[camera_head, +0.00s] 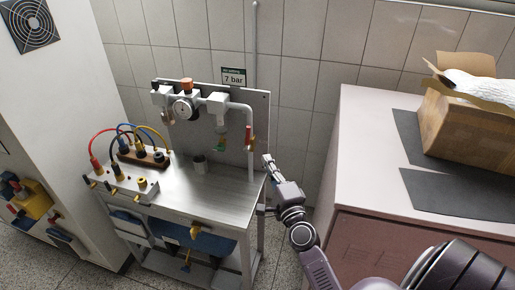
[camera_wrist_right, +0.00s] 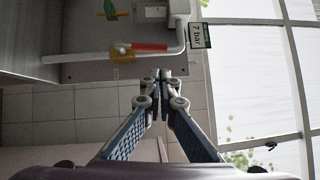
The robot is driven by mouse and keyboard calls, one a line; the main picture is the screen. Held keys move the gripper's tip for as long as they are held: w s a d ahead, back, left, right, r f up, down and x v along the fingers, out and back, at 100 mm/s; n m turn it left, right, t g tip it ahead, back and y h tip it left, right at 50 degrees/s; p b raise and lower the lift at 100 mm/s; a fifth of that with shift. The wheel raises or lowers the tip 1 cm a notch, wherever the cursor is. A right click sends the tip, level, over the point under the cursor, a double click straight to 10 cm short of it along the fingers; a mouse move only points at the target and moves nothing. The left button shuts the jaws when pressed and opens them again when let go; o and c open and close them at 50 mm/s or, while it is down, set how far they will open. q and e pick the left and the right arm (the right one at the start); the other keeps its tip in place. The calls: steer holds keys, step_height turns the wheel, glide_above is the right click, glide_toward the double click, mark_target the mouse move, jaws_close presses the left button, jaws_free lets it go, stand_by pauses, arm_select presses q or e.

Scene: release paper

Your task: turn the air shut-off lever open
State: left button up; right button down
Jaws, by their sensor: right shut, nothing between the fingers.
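The air shut-off lever (camera_head: 248,135) is a small red handle on the white vertical pipe at the right end of the panel. In the wrist view the red lever (camera_wrist_right: 150,47) lies along the pipe (camera_wrist_right: 85,57), roughly parallel to it, beside a brass-coloured valve body (camera_wrist_right: 122,48). My right gripper (camera_head: 267,160) is to the right of the pipe and lower than the lever. In the wrist view the right gripper's fingertips (camera_wrist_right: 160,75) are together, empty, and appear apart from the lever. My left gripper is in neither view.
A gauge (camera_head: 184,108) and an orange knob (camera_head: 187,85) sit on the panel. A cabinet with a cardboard box (camera_head: 460,125) stands at right. A "7 bar" sign (camera_wrist_right: 201,36) is near the pipe.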

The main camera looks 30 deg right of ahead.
steer(key=d, duration=0.1)
glide_toward(249, 134)
steer(key=w+d, duration=0.3)
steer(key=d, duration=0.2)
steer(key=w+a, duration=0.2)
steer(key=w, duration=0.1)
steer(key=shift+w+f+p, duration=0.1)
steer(key=shift+w+p, duration=0.05)
steer(key=shift+p, duration=0.15)
steer(key=shift+w+a+r+p, duration=0.35)
steer(key=shift+w+a, duration=0.1)
steer(key=shift+w, duration=0.2)
